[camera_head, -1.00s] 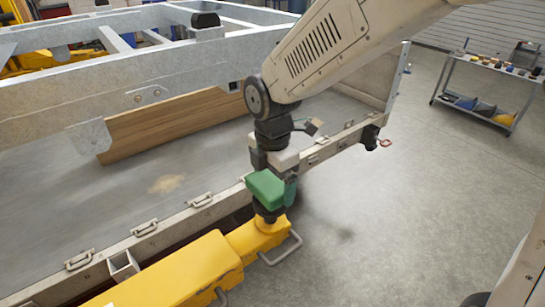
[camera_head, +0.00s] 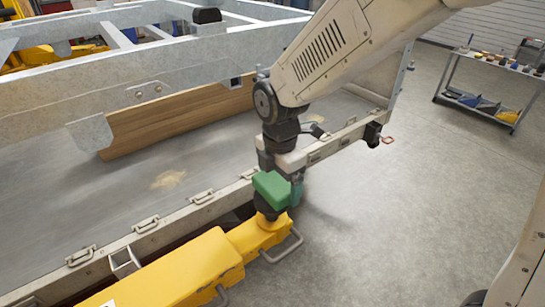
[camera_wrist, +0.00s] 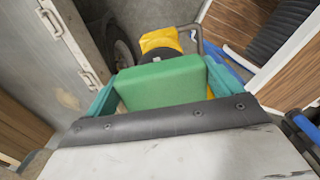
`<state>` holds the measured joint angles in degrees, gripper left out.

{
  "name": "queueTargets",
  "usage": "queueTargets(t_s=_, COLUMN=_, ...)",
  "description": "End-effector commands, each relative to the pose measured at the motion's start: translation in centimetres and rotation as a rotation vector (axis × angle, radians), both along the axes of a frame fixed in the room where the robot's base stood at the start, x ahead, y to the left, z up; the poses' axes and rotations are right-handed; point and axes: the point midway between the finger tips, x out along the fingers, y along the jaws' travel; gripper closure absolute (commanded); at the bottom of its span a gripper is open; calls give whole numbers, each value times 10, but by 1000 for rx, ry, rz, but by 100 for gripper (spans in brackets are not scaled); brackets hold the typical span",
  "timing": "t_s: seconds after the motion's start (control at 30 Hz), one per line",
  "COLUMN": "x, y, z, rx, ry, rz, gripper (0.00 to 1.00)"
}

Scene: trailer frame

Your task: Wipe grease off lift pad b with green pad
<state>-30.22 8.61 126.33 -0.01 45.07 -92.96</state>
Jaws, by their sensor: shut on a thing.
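My gripper (camera_head: 280,188) is shut on the green pad (camera_head: 270,187), which looks like a thick green block. In the wrist view the green pad (camera_wrist: 160,84) sits between the two teal fingers. A round black lift pad (camera_head: 268,208) stands on the end of the yellow lift arm (camera_head: 255,236), directly below the green pad in the head view. Only part of the black pad (camera_wrist: 160,55) shows behind the green pad in the wrist view. I cannot tell whether the two touch. No grease can be made out.
The grey trailer bed with its latched side rail (camera_head: 145,225) lies to the left. A wooden board (camera_head: 180,115) and galvanized frame (camera_head: 130,75) are on it. A metal handle (camera_head: 283,248) sticks out beside the lift arm. Open floor (camera_head: 400,200) lies right, with a cart (camera_head: 490,85) beyond.

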Motion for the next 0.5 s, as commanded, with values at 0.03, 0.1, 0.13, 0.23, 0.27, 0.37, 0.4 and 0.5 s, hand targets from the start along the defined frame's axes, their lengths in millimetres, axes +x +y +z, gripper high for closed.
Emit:
queueTargets(t_s=0.03, x=-1, y=3, z=0, rx=-1, ry=1, rz=0, gripper=34)
queueTargets(t_s=0.1, x=-1, y=6, z=0, rx=-1, ry=1, rz=-3, gripper=34)
queueTargets(t_s=0.13, x=-1, y=7, z=0, rx=-1, ry=1, rz=-5, gripper=34)
queueTargets(t_s=0.23, x=0, y=8, z=12, rx=2, ry=-3, rz=-6, gripper=34)
queueTargets(t_s=0.27, x=0, y=8, z=20, rx=3, ry=-5, rz=-6, gripper=34)
queueTargets(t_s=0.37, x=-1, y=8, z=30, rx=1, ry=-2, rz=-6, gripper=34)
queueTargets(t_s=0.4, x=-1, y=8, z=34, rx=1, ry=-2, rz=-5, gripper=34)
queueTargets(t_s=0.5, x=-1, y=8, z=42, rx=1, ry=-1, rz=-5, gripper=34)
